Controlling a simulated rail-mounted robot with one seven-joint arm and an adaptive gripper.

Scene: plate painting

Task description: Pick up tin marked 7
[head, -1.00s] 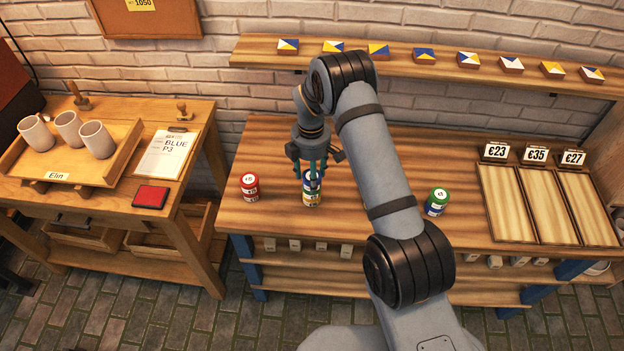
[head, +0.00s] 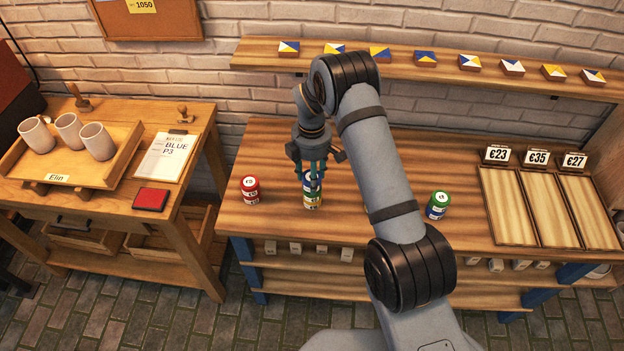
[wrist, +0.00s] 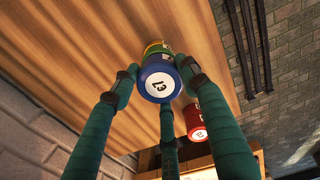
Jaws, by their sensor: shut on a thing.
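A stack of tins, blue over green and yellow, stands on the workbench (head: 400,150) left of centre. Its blue top tin (wrist: 158,84) faces the wrist camera with a white round label. The mark is turned and I cannot read it surely; it may end in 7 or 3. My gripper (head: 313,187) points down over the stack, with its fingers shut around the blue tin. The fingers partly hide it in the head view. A red tin (head: 250,190) stands apart to the left, also in the wrist view (wrist: 195,122). A green-topped tin or stack (head: 438,205) stands to the right.
Price-marked wooden trays (head: 515,207) lie at the bench's right. A shelf (head: 400,62) with several blue, white and yellow tiles runs along the back. A side table at left holds a tray of cups (head: 98,141) and a paper (head: 165,155).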

